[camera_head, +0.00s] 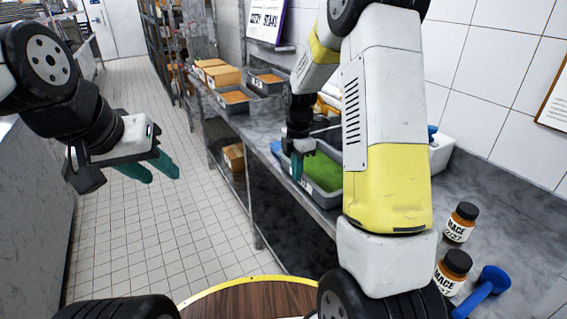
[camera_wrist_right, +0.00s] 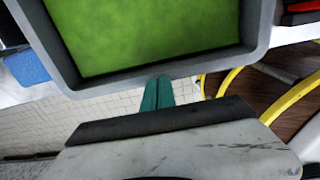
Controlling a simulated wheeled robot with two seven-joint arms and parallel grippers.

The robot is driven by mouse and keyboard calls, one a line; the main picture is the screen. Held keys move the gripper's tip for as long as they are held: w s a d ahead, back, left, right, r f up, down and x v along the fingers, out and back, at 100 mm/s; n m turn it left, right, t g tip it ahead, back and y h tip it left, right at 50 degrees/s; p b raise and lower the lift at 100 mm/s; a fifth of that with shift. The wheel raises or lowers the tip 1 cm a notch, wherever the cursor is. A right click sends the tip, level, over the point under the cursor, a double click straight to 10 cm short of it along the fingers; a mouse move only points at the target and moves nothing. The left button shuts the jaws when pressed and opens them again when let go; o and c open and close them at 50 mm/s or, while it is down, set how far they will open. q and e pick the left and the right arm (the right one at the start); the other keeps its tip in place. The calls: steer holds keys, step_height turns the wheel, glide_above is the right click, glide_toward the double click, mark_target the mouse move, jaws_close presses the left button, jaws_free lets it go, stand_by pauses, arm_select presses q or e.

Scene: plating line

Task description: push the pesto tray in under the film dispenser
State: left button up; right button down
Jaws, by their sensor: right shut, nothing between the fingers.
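The pesto tray (camera_head: 318,191) is a grey pan filled with green pesto, standing on the steel counter, its right part hidden behind my right arm. Its rim (camera_wrist_right: 120,79) fills the top of the right wrist view. My right gripper (camera_head: 297,170) is shut and empty, pointing down at the tray's left side. In the right wrist view its teal fingers (camera_wrist_right: 158,90) are at the outside of the tray wall; whether they touch it I cannot tell. My left gripper (camera_head: 162,176) is open and empty over the floor aisle. I cannot make out the film dispenser for certain.
Two MACE jars (camera_head: 460,222) (camera_head: 452,272) and a blue scoop (camera_head: 487,288) are on the counter at right. Trays with orange food (camera_head: 234,97) stand at its far end. A blue thing (camera_wrist_right: 28,66) lies beside the pesto tray. The tiled aisle (camera_head: 130,235) is free.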

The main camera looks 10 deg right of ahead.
mark_target(336, 165)
steer(key=w+d, duration=0.1)
steer(key=d, duration=0.3)
steer(key=w+d, duration=0.2)
steer(key=d, duration=0.3)
steer(key=w+d, duration=0.2)
steer(key=d, duration=0.3)
steer(key=shift+w+d, duration=0.15)
steer(key=shift+d, duration=0.1)
